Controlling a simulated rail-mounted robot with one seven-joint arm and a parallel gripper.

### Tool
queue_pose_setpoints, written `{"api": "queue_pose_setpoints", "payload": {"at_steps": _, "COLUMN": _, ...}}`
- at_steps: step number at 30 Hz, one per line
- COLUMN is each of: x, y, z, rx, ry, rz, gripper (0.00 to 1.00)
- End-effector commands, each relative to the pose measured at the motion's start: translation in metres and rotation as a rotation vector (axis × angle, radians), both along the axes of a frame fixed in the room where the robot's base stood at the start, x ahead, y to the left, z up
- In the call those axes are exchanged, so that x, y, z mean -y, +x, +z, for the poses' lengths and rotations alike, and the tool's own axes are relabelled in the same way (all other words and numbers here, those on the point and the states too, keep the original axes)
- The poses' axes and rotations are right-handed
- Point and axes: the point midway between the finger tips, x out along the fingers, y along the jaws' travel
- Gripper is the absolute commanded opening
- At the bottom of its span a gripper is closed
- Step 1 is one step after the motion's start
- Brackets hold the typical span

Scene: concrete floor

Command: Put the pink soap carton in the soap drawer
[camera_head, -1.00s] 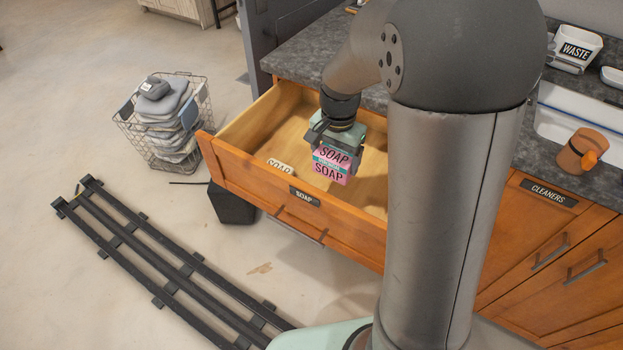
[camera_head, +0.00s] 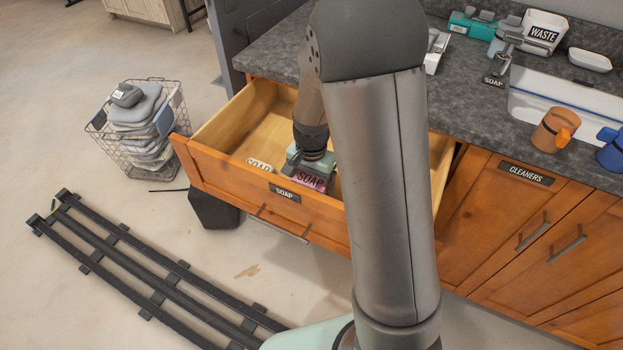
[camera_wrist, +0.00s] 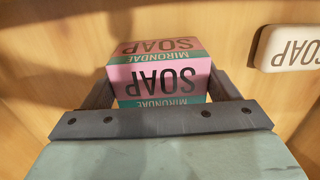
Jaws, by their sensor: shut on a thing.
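The pink soap carton (camera_head: 311,180), with a green band and SOAP lettering, is inside the open soap drawer (camera_head: 225,178). My gripper (camera_head: 312,172) reaches down into the drawer and is shut on the carton. In the wrist view the carton (camera_wrist: 158,78) sits between the two fingers of my gripper (camera_wrist: 160,98), with the wooden drawer floor behind it. I cannot tell whether the carton touches the floor. The drawer's front carries a SOAP label (camera_head: 285,193). My arm hides the drawer's right part.
A white soap bar (camera_head: 259,165) lies in the drawer left of the carton; it also shows in the wrist view (camera_wrist: 290,48). The grey counter (camera_head: 470,100) holds an orange mug (camera_head: 552,132), a blue mug (camera_head: 611,150) and a WASTE tub (camera_head: 541,32). A wire basket (camera_head: 140,130) stands on the floor.

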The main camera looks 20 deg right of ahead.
Motion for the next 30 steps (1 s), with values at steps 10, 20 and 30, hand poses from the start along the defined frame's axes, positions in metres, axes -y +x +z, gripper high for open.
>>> {"api": "queue_pose_setpoints", "payload": {"at_steps": 10, "x": 0.000, "y": 0.000, "z": -0.003, "rx": 0.000, "ry": 0.000, "rz": 0.000, "gripper": 1.00}}
{"api": "queue_pose_setpoints", "payload": {"at_steps": 20, "x": 0.000, "y": 0.001, "z": 0.020, "rx": 0.004, "ry": 0.000, "rz": 0.001, "gripper": 1.00}}
{"api": "queue_pose_setpoints", "payload": {"at_steps": 30, "x": 0.000, "y": 0.001, "z": 0.092, "rx": 0.004, "ry": -0.001, "rz": 0.001, "gripper": 1.00}}
